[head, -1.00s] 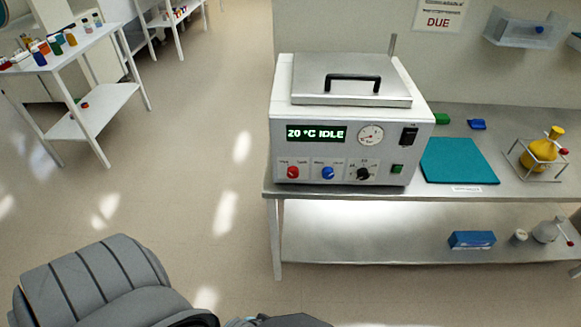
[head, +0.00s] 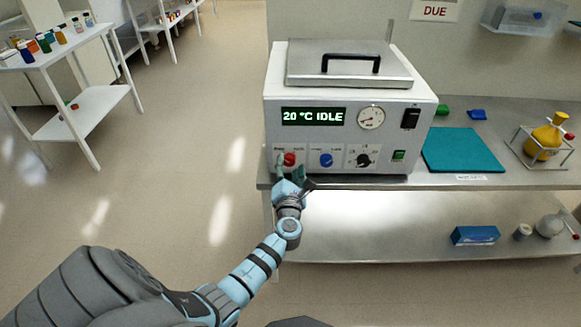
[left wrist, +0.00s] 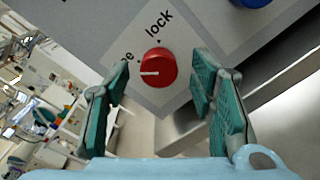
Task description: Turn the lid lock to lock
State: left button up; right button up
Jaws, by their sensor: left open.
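The lid lock is a round red knob (head: 289,159) at the left of the front panel of the white and grey bath (head: 275,105). In the left wrist view the red knob (left wrist: 158,68) has a white mark pointing left, nearer the partly hidden label ending in "e" than the word "lock" (left wrist: 159,23). My left gripper (head: 290,170) is open in front of the knob. In the left wrist view its green fingers (left wrist: 160,80) stand on either side of the knob, apart from it. My right gripper is not in view.
A blue knob (head: 326,160) and a black dial (head: 363,160) sit right of the lock. The display (head: 313,116) reads 20 °C IDLE. The lid (head: 350,66) is down. A teal mat (head: 462,150) and a yellow flask (head: 546,138) are on the bench at right.

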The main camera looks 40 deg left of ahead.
pick_arm(q)
jog(key=shift+x, duration=1)
jog(key=c, duration=1.1)
jog(key=shift+c, duration=0.2)
